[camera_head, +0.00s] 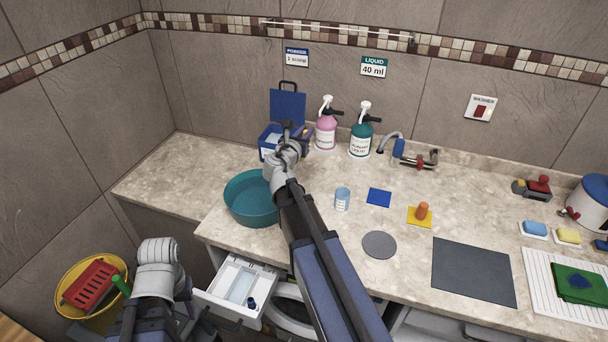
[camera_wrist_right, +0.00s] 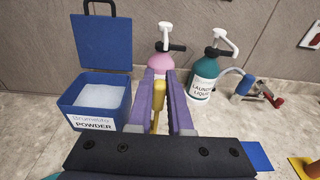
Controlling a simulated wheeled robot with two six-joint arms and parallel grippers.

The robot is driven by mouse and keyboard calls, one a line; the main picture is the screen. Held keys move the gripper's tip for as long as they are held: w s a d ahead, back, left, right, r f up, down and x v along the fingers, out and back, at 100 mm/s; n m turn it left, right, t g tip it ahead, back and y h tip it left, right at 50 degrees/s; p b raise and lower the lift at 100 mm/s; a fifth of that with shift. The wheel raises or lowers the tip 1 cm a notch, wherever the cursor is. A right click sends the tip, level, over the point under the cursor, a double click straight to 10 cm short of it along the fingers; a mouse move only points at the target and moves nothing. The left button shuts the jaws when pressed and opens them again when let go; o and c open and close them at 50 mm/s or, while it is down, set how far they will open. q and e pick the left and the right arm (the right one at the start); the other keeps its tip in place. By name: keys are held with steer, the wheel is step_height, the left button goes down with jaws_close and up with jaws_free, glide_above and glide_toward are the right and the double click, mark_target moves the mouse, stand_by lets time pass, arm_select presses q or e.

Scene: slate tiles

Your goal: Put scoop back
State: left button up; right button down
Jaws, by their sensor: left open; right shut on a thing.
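The powder box (camera_head: 268,152) is blue with its lid (camera_head: 287,106) raised, at the back left of the counter. In the right wrist view, the box (camera_wrist_right: 92,123) stands left of my fingers, with white powder inside. My right gripper (camera_head: 298,131) is by the box's right side in the head view. Its purple fingers (camera_wrist_right: 166,98) are shut on a yellow piece, which I take as the scoop (camera_wrist_right: 158,94). The rest of the scoop is hidden. My left gripper (camera_head: 158,256) is low at the left, away from the counter; its fingertips do not show clearly.
Pink (camera_head: 326,130) and teal (camera_head: 361,136) pump bottles stand right of the box. A teal basin (camera_head: 252,198) sits at the counter's front left edge. A drawer (camera_head: 236,289) is open below it. A blue-and-white cup (camera_head: 342,199) stands right of my right arm.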

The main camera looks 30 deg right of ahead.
steer(key=shift+f+b, duration=0.25)
steer(key=shift+b, duration=0.1)
step_height(320, 180, down, 10)
steer(key=b, duration=0.9)
steer(key=shift+r+b, duration=0.15)
steer(key=shift+b, duration=0.15)
steer(key=shift+r, duration=0.15)
steer(key=c, duration=0.8)
jaws_free()
steer(key=shift+c, duration=0.2)
